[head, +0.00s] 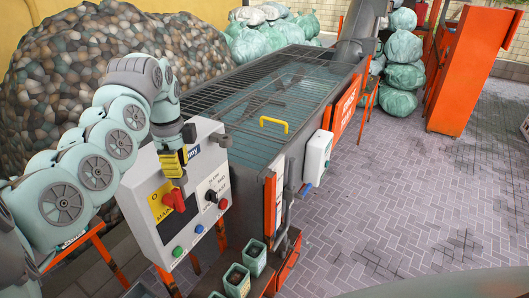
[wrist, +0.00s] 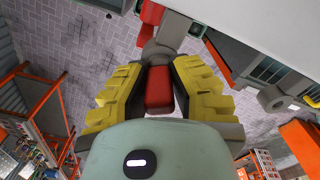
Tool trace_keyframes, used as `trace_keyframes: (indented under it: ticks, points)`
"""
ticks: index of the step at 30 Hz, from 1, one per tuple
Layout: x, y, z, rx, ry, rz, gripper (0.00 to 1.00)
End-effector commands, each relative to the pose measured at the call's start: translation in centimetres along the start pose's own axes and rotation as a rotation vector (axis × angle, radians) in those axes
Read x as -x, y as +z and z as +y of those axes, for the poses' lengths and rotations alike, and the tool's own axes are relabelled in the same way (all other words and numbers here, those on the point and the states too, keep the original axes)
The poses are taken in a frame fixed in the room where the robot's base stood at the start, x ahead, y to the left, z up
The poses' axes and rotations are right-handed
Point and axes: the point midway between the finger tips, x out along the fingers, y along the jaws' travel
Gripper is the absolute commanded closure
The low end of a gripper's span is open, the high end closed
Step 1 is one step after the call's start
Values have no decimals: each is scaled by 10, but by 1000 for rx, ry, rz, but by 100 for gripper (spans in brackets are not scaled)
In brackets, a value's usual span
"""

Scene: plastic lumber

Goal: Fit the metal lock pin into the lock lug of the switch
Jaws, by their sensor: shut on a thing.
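The switch is a red handle (head: 174,201) on a yellow plate, on the front of a pale grey control box (head: 160,237). My gripper (head: 178,175), with yellow pads, is just above the handle in the head view. In the wrist view, a red block (wrist: 159,90) lies between the pads of my gripper (wrist: 160,62), with a grey metal part (wrist: 165,44) just beyond; I take these to be the lock pin. The red handle also shows at the top edge of the wrist view (wrist: 151,13). The lock lug and pin tip cannot be made out clearly.
Green bins (head: 237,278) stand below. A tank with a grated top (head: 265,88) is behind. Open paving (head: 400,190) lies to the right.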

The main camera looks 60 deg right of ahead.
Motion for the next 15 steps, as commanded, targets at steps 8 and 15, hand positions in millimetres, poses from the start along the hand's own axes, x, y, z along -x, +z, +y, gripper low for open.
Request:
trace_keyframes:
  ticks: [8,15]
  points:
    - [0,0,0,1,0,0,53]
    - [0,0,0,1,1,0,52]
